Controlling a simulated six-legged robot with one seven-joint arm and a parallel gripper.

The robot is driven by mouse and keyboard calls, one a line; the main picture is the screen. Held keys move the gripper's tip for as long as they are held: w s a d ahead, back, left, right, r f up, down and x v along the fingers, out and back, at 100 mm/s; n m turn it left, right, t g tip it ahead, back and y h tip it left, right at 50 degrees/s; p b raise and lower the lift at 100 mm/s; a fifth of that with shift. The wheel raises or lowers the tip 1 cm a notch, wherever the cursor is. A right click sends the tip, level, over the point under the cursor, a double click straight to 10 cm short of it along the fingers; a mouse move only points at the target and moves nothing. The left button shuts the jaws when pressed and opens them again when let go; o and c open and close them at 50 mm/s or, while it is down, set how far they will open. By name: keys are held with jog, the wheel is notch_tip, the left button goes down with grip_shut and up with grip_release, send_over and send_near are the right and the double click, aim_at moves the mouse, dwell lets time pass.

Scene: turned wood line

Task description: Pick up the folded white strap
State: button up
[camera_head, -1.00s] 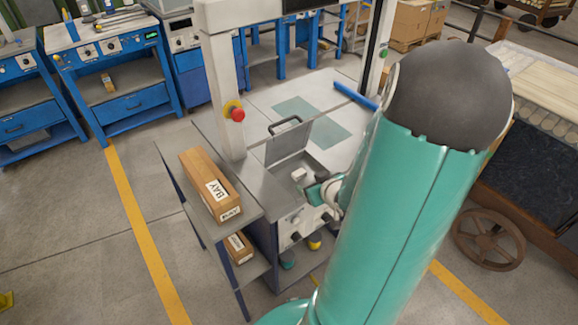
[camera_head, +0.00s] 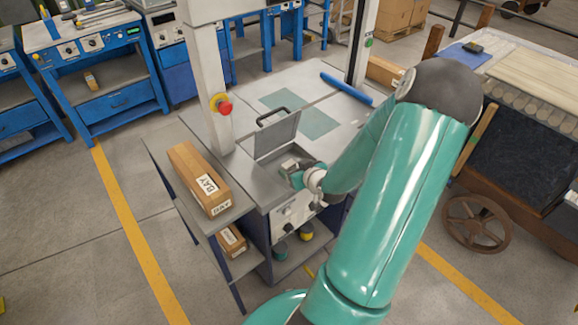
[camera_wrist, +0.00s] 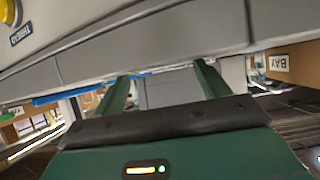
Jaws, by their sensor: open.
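A small pale block-like thing (camera_head: 289,163), perhaps the folded white strap, shows in the open recess of the grey bench in the head view. It is small and partly covered by my gripper (camera_head: 296,172), so its folds cannot be made out. My gripper is at the recess, right beside this thing; whether they touch cannot be told. In the wrist view my gripper (camera_wrist: 163,78) shows two green fingers spread apart, with a plain grey surface seen beyond the gap. I cannot pick out the strap there.
A raised grey lid (camera_head: 276,136) with a dark handle stands behind the recess. A white post with a red button (camera_head: 224,107) rises to the left. A blue roll (camera_head: 345,88) lies at the bench's back right.

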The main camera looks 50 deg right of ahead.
aim_at(289, 164)
jog(key=x, duration=0.4)
jog(key=shift+w+d+f, duration=0.15)
jog(key=shift+w, duration=0.1)
jog(key=c, duration=1)
